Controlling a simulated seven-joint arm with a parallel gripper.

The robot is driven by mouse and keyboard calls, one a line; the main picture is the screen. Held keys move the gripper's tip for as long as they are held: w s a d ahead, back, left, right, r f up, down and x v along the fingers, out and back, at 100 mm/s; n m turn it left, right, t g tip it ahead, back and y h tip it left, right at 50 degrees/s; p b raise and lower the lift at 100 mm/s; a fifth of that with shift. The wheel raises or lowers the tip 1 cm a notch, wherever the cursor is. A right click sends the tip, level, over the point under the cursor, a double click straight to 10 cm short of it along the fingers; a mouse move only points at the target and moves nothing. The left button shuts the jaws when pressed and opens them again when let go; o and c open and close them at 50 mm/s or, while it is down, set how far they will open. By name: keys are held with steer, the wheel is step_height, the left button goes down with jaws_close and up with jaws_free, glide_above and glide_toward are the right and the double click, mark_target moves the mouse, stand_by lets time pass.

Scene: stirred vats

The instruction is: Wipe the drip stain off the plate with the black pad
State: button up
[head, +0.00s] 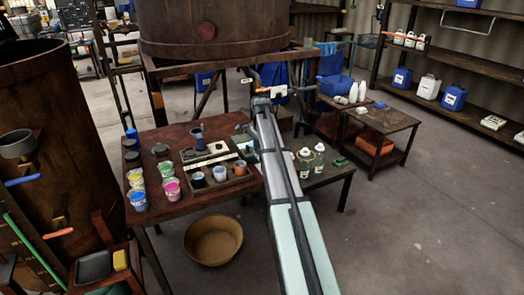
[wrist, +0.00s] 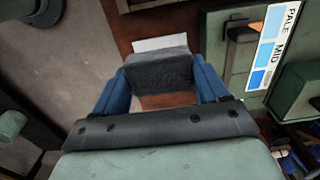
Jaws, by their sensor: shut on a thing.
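In the wrist view my gripper (wrist: 158,80) has its two blue fingers closed on the sides of a black pad (wrist: 160,75). A pale, flat piece (wrist: 160,43), which looks like the plate, shows just beyond the pad's far edge. The pad covers part of it, and I cannot tell whether they touch. No drip stain can be made out on the visible part. In the head view my arm hides the pad and the plate.
A brown table (head: 185,135) holds several paint cups (head: 171,189) and a tray of small cups (head: 240,168). A card marked PALE and MID (wrist: 272,45) stands right of my gripper. Bottles (head: 305,162) stand right of my arm. A tan basin (head: 213,240) is on the floor.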

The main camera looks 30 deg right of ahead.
steer(key=shift+f, duration=2.75)
steer(key=shift+d+f, duration=0.45)
steer(key=shift+f, duration=0.05)
steer(key=shift+d+f, duration=0.1)
steer(key=shift+d, duration=1.4)
steer(key=shift+a, duration=2)
steer(key=shift+r, duration=4.05)
